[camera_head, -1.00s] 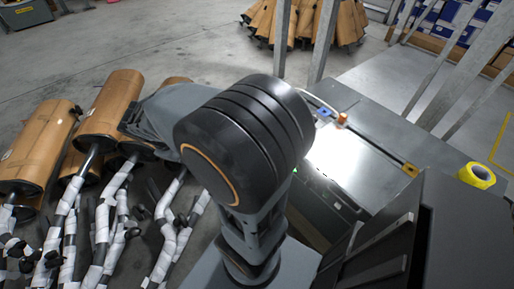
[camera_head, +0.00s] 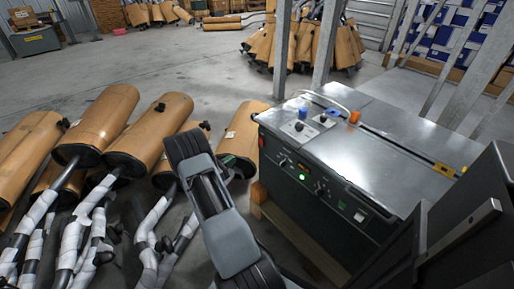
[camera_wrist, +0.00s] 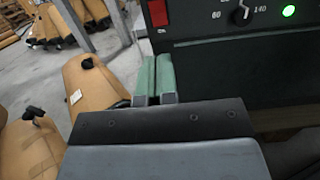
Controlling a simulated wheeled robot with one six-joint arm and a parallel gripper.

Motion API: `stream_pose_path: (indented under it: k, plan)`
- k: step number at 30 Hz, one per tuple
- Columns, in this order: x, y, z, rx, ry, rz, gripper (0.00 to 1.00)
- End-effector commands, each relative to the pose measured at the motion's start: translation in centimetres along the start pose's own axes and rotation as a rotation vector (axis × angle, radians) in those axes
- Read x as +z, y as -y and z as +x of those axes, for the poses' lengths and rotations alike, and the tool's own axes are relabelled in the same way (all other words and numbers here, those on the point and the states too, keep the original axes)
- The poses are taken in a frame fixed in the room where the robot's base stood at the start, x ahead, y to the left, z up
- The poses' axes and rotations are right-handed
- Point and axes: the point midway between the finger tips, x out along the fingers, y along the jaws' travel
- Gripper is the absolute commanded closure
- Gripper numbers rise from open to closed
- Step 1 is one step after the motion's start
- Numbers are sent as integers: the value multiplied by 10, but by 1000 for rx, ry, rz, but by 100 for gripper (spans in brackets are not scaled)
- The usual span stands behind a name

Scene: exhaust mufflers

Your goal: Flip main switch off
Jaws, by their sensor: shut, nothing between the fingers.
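The machine (camera_head: 385,165) has a metal top and a dark front panel with knobs and a lit green lamp (camera_head: 302,177). In the wrist view, a red rocker switch (camera_wrist: 159,13) sits at the panel's upper left, beside a dial (camera_wrist: 240,14) and the green lamp (camera_wrist: 289,11). My gripper (camera_wrist: 155,58) shows there with its green fingers together and empty, below and close to the red switch; contact cannot be told. In the head view, my gripper (camera_head: 230,160) is by the machine's left front corner.
Wrapped brown mufflers (camera_head: 105,118) with pipes lie close on the left. Metal posts (camera_head: 282,50) stand behind the machine. A dark panel (camera_head: 465,225) fills the lower right. Open floor (camera_head: 170,65) lies behind the mufflers.

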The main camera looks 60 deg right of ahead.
Motion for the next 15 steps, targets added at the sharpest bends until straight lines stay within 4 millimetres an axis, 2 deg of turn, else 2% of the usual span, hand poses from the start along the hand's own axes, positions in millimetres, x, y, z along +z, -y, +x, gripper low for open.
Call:
stream_pose_path:
  k: [10, 15]
  plan:
    - [0, 0, 3, -2, -1, 1, 100]
    - [0, 1, 20, -5, -1, 2, 100]
